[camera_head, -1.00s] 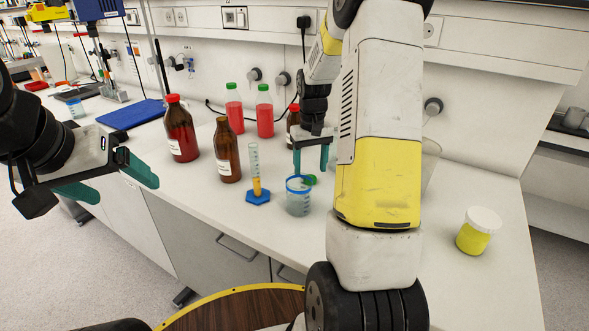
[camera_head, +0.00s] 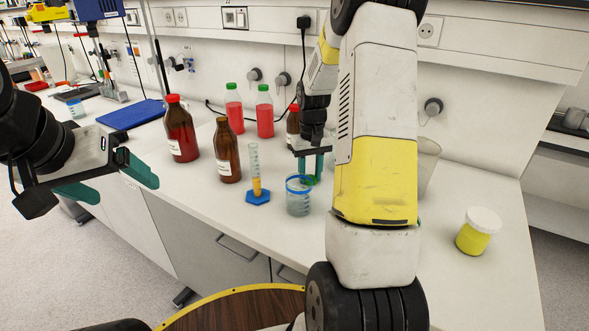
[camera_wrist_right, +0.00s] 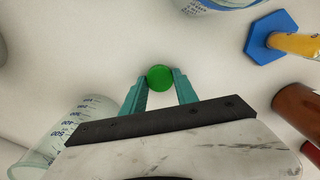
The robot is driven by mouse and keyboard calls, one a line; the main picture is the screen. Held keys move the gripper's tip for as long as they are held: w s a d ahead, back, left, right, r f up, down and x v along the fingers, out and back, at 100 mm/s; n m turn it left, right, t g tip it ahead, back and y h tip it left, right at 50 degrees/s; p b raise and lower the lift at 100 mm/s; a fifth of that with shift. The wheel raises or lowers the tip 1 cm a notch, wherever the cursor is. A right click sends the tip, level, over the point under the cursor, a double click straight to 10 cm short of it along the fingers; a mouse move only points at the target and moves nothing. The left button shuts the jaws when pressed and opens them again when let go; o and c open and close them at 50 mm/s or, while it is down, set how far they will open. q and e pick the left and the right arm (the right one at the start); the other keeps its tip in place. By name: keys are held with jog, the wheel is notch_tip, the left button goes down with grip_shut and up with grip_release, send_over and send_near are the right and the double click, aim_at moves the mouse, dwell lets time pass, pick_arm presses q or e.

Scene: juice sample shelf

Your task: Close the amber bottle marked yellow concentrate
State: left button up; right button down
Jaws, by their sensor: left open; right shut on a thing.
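My right gripper (camera_head: 310,168) is low over the bench and shut on a round green cap (camera_wrist_right: 160,78), which sits between its fingertips in the right wrist view. An amber bottle (camera_head: 228,155) without a cap stands upright left of centre in the head view, to the left of the right gripper; its label is too small to read. Another amber bottle with a red cap (camera_head: 292,124) stands behind the right gripper, partly hidden by it. My left gripper (camera_head: 118,187) is open and empty, in front of the bench's edge at the left.
A measuring cylinder (camera_head: 254,172) on a blue foot and a blue-rimmed beaker (camera_head: 298,197) stand between the open bottle and my right arm. A red-filled bottle (camera_head: 181,132) and two green-capped bottles (camera_head: 265,112) stand nearby. A yellow jar (camera_head: 478,232) is at right.

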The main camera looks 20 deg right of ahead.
jog(key=shift+r, duration=0.1)
notch_tip(320, 180, up, 10)
dwell(0.4)
pick_arm(q)
jog(key=shift+o, duration=0.5)
jog(key=shift+w, duration=0.1)
